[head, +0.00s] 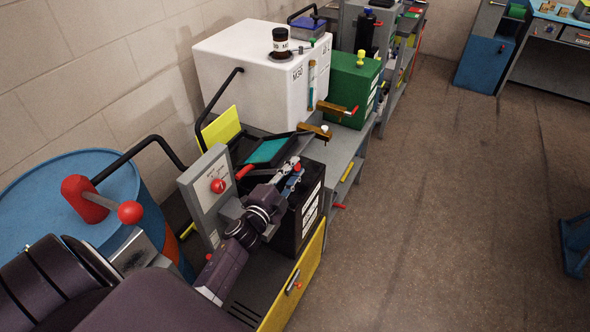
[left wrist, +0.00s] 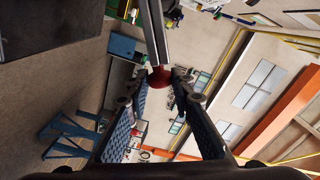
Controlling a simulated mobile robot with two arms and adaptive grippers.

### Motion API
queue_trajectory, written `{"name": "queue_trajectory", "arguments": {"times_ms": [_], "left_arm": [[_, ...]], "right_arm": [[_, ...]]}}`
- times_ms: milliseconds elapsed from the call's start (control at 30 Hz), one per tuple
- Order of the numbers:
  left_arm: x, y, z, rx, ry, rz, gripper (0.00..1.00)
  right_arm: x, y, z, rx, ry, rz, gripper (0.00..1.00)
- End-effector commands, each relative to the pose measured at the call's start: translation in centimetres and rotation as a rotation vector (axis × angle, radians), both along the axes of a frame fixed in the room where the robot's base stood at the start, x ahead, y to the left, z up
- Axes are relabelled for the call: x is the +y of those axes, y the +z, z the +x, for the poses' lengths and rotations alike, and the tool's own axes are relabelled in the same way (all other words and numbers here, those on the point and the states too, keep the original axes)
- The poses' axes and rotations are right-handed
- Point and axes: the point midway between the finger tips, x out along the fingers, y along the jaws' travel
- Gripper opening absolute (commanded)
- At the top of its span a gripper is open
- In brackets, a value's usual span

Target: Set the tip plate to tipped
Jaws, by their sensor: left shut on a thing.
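A teal plate (head: 268,150) lies tilted in a black frame on the bench in the head view. It may be the tip plate, but I see no label that says so. My left gripper (head: 290,174) is just in front of and below it, shut on a small red ball knob (head: 298,168). In the left wrist view the red knob (left wrist: 160,77) sits at the end of a grey bar (left wrist: 153,30), between the two fingers of the left gripper (left wrist: 156,92). The fingers partly hide the bar in the head view. My right gripper is not in view.
A grey panel with a red ball (head: 218,186) stands left of the gripper. A blue drum (head: 60,172) with a red-ended lever is at the left. A white tank (head: 245,75) and a green box (head: 350,88) stand behind.

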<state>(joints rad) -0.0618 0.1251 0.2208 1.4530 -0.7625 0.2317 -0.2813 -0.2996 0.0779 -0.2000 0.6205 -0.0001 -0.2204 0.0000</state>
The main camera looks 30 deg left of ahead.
Motion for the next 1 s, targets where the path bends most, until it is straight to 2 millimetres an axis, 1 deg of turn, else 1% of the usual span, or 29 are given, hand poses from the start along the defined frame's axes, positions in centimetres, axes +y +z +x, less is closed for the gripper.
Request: {"name": "queue_trajectory", "arguments": {"times_ms": [33,200,233,367,567,633,733,867,1000], "left_arm": [[0.5,0.7,0.2,-0.010,0.007,0.004,0.00],[0.5,0.8,0.2,-0.012,0.007,0.003,0.00],[0.6,0.8,0.2,-0.013,0.008,0.003,0.24],[0.5,0.8,0.2,-0.012,0.007,0.003,0.38],[0.3,0.5,0.1,-0.007,0.005,0.001,0.39],[0.3,0.4,0.1,-0.007,0.005,0.001,0.39],[0.2,0.3,-0.5,-0.005,0.004,0.001,0.39],[0.1,0.2,-2.2,-0.004,0.004,0.001,0.39],[0.1,0.2,-5.0,-0.003,0.007,-0.001,0.39]], "right_arm": [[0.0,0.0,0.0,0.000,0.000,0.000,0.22],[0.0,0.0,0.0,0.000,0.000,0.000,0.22],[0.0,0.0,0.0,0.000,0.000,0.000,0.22],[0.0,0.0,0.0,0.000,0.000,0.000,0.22],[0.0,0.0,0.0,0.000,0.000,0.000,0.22],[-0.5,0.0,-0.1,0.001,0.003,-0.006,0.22],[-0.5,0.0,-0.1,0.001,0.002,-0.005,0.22],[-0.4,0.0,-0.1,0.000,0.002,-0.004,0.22],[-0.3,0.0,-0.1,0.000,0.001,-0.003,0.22]]}}
